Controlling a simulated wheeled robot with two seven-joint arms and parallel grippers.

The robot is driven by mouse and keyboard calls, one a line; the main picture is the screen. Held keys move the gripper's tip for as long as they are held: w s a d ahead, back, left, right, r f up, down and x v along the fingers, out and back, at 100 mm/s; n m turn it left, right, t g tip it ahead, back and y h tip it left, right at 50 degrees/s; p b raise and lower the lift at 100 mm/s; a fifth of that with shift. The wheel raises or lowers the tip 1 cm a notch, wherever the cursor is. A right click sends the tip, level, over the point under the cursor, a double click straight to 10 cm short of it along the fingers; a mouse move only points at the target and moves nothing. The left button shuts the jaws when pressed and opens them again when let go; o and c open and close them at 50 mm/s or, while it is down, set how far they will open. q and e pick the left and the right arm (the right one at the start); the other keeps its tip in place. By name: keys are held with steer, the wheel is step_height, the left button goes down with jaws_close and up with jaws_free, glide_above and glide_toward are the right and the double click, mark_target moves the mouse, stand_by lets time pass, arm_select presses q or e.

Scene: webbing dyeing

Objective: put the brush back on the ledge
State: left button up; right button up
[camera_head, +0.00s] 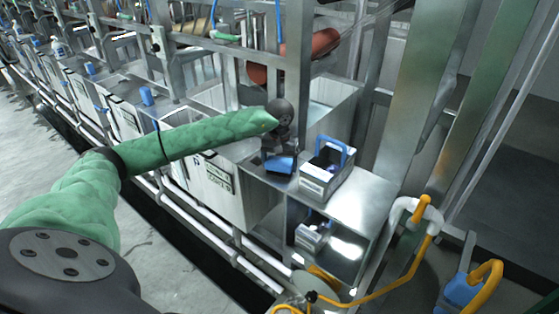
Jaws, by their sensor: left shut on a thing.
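My left gripper (279,155) is at the far end of my green-sleeved arm, over the left part of the metal ledge (358,202). It points down and is shut on a blue thing, which I take to be the brush (281,164). The gripper covers the upper part of the brush. The brush is at or just above the ledge surface; I cannot tell whether it touches. My right gripper is not in view.
A grey box with a blue handle (316,184) stands on the ledge, just right of the brush. The ledge's right part is bare. A similar box (309,238) is on the shelf below. Metal posts and a tank (336,113) stand behind. A yellow-handled hose (408,258) is at front right.

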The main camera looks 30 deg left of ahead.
arm_select(q)
steer(key=shift+f, duration=0.2)
stand_by(0.4)
steer(key=o, duration=0.8)
steer(key=shift+r, duration=0.15)
